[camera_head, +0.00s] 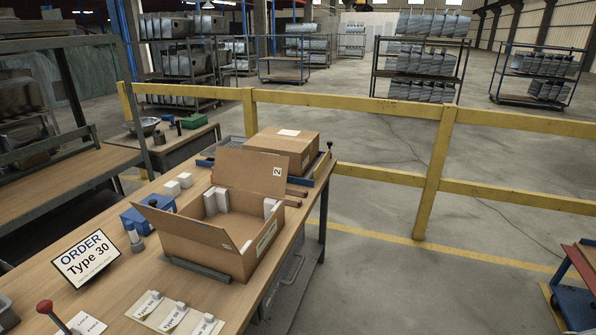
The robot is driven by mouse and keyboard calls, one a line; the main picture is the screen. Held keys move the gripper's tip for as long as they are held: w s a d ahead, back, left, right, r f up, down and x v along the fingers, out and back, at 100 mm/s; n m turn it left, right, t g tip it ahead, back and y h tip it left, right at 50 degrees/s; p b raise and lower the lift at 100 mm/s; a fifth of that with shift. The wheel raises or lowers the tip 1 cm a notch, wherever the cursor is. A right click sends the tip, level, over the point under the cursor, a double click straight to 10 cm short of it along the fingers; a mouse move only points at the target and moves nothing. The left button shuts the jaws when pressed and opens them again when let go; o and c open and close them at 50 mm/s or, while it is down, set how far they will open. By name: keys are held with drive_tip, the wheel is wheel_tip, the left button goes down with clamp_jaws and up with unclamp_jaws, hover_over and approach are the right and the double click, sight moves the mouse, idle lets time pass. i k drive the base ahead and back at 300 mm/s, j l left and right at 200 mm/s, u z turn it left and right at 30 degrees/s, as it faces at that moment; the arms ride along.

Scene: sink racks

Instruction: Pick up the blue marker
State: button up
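I cannot make out a blue marker with certainty in the head view. A small blue block-like object (146,214) with a dark knob stands on the wooden workbench (120,297), left of the open cardboard box (205,238). A small grey-and-white upright cylinder (135,239) stands in front of it; I cannot tell what it is. My gripper is not in view.
A sign reading "ORDER Type 30" (86,258), labelled cards (176,316) and a red-knobbed lever (44,306) occupy the near bench. A closed carton (284,148) stands behind the open box. A yellow railing (430,180) runs beyond; open floor lies right.

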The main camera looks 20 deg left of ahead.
sight(133, 236)
drive_tip(key=i+l+u, duration=0.1)
drive_tip(key=i+u, duration=0.4)
drive_tip(key=i+l+u, duration=0.3)
drive_tip(key=i+u, duration=0.2)
drive_tip(key=i+l+u, duration=0.7)
drive_tip(key=u, duration=0.3)
drive_tip(key=i+l+u, duration=0.2)
drive_tip(key=l+u, duration=0.15)
drive_tip(key=u, duration=0.15)
drive_tip(key=i+l+u, duration=0.15)
drive_tip(key=l+u, duration=0.2)
drive_tip(key=u, duration=0.15)
